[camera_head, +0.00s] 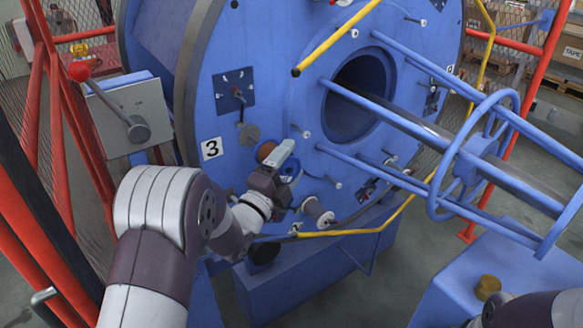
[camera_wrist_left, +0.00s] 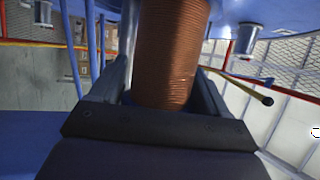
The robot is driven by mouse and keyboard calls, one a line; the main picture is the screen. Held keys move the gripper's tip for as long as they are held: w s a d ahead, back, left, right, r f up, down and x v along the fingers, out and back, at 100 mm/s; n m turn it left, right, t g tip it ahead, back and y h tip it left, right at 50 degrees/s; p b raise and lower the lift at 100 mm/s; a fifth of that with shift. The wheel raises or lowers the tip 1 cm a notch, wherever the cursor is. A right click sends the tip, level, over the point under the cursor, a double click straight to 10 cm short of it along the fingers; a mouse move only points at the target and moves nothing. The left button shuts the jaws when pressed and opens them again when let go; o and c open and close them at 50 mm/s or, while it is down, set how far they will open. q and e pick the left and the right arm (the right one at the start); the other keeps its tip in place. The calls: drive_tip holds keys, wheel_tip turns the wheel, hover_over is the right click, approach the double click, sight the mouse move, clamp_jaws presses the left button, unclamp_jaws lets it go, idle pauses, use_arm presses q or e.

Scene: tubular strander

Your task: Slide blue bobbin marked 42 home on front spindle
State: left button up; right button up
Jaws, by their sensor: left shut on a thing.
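My left gripper (camera_head: 277,165) is at the lower front face of the big blue drum (camera_head: 270,60). It is shut on a bobbin wound with copper wire, whose blue rim (camera_head: 289,169) shows beside the fingers. In the left wrist view the copper winding (camera_wrist_left: 172,50) stands between the two fingers (camera_wrist_left: 165,85). The number 42 is not visible. The spindle at this bobbin is hidden, so I cannot tell how far on it sits. My right gripper is out of view.
A pale spool (camera_head: 318,211) and several short pegs stick out of the drum face. A long shaft (camera_head: 420,128) with a blue wheel extends right. A grey control box (camera_head: 133,112) stands left.

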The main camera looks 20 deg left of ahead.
sight(270, 147)
use_arm(q)
drive_tip(key=shift+w+a+r+b, duration=0.1)
drive_tip(key=shift+w+a+b, duration=0.3)
drive_tip(key=shift+w+a, duration=0.5)
drive_tip(key=shift+w+a+f+b, duration=0.1)
drive_tip(key=shift+w+a+b, duration=0.45)
drive_tip(key=shift+a, duration=0.55)
drive_tip(key=shift+w+a+r+b, duration=0.1)
drive_tip(key=shift+w+a+b, duration=0.15)
drive_tip(key=shift+w+a, duration=0.7)
drive_tip(key=shift+s, duration=0.1)
drive_tip(key=o, duration=1.5)
drive_tip(key=shift+s+f, duration=0.15)
drive_tip(key=shift+f, duration=0.05)
